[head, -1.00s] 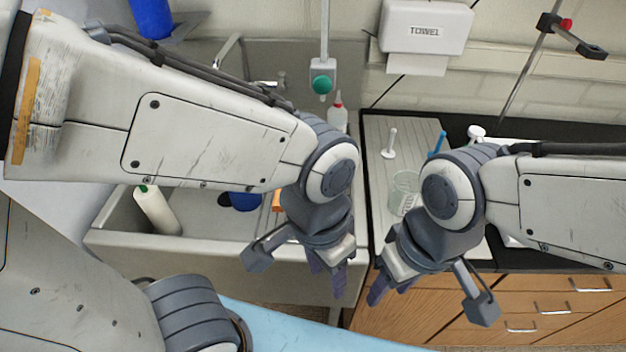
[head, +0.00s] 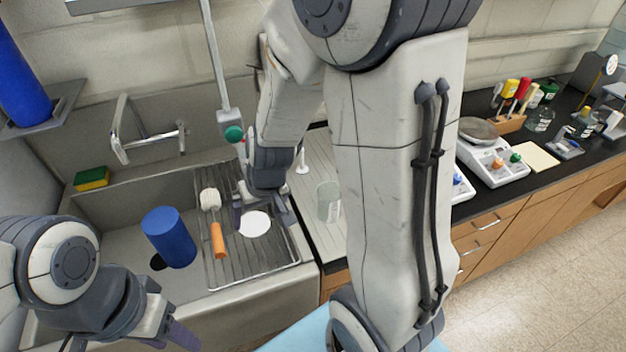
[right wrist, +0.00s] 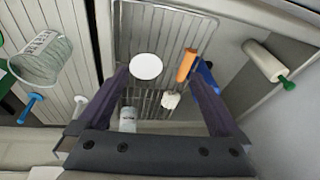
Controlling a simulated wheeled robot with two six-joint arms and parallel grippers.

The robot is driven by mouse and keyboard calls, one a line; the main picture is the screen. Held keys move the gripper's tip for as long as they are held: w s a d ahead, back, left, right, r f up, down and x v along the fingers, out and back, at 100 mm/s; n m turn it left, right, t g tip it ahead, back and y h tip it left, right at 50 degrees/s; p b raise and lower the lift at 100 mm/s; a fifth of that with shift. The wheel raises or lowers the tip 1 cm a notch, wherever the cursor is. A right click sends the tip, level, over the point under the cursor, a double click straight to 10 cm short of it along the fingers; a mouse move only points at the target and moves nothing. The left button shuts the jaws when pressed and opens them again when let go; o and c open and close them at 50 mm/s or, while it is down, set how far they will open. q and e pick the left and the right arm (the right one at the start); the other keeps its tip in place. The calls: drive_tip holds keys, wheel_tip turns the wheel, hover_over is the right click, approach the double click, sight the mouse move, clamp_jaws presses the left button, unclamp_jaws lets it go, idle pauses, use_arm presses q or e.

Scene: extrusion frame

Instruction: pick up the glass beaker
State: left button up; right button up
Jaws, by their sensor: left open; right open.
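The glass beaker (head: 328,202) is clear and stands on the ribbed drainboard right of the sink; my right arm partly covers it in the head view. In the right wrist view the beaker (right wrist: 42,58), with printed markings, is at upper left, outside the jaws. My right gripper (head: 262,212) is open and empty above the sink's wire rack, left of the beaker and apart from it. Its two fingers (right wrist: 163,85) point down towards the rack. My left gripper (head: 160,332) is open at the lower left, by the sink's front, far from the beaker.
The sink rack holds an orange-handled brush (head: 217,240) and a white disc (head: 255,224). A blue cylinder (head: 168,237) is in the sink. A white peg (head: 302,160) stands behind the beaker; a blue-topped peg (right wrist: 28,108) is also near it. Balances (head: 492,158) stand on the right counter.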

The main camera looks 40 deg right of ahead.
drive_tip(key=w+d+m+h+p, duration=0.2)
drive_tip(key=d+m, duration=0.2)
drive_tip(key=d, duration=0.8)
drive_tip(key=m+h, duration=0.2)
hover_over(330, 201)
wheel_tip(330, 201, down, 2)
drive_tip(key=b+x, duration=0.1)
drive_tip(key=x, duration=0.2)
drive_tip(key=b+x, duration=0.2)
drive_tip(key=x, duration=0.1)
drive_tip(key=b+x, duration=0.1)
drive_tip(key=x, duration=0.3)
drive_tip(key=shift+s+a, duration=0.15)
drive_tip(key=shift+a, duration=0.15)
drive_tip(key=shift+d+f+t, duration=0.1)
drive_tip(key=shift+f+t, duration=0.2)
drive_tip(key=shift+f, duration=0.05)
use_arm(q)
drive_tip(key=shift+f, duration=0.55)
use_arm(e)
drive_tip(key=c, duration=1.2)
drive_tip(key=shift+o, duration=0.2)
